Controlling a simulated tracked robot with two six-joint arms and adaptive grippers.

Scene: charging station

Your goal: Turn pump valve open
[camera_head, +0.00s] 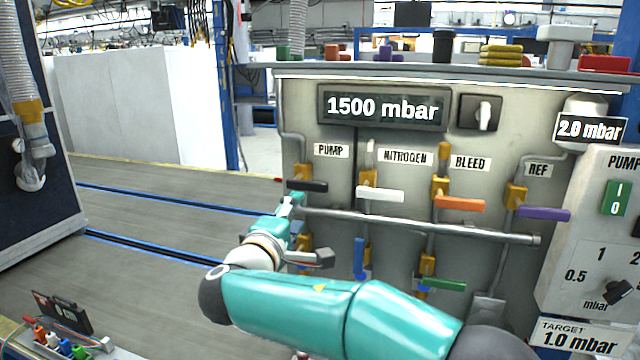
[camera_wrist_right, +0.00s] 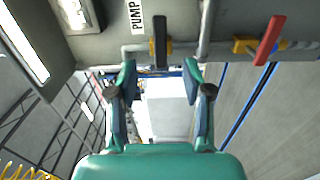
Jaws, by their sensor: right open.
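The pump valve has a black handle (camera_head: 306,185) on a brass body, below the PUMP label (camera_head: 331,151) on the grey panel. The handle lies about level in the head view. In the right wrist view the black handle (camera_wrist_right: 160,40) stands just ahead of the fingertips, between their lines. My right gripper (camera_head: 290,202) is just below and left of the handle in the head view. Its two fingers (camera_wrist_right: 158,71) are apart in the right wrist view, with nothing between them. I cannot tell whether a fingertip touches the handle. My left gripper is out of view.
White (camera_head: 380,194), orange (camera_head: 460,203) and purple (camera_head: 544,214) valve handles are to the right. A horizontal pipe (camera_head: 430,226) runs below them. Blue (camera_head: 359,258) and green (camera_head: 442,284) handles sit lower. The display (camera_head: 382,108) reads 1500 mbar. A red handle (camera_wrist_right: 268,40) shows in the wrist view.

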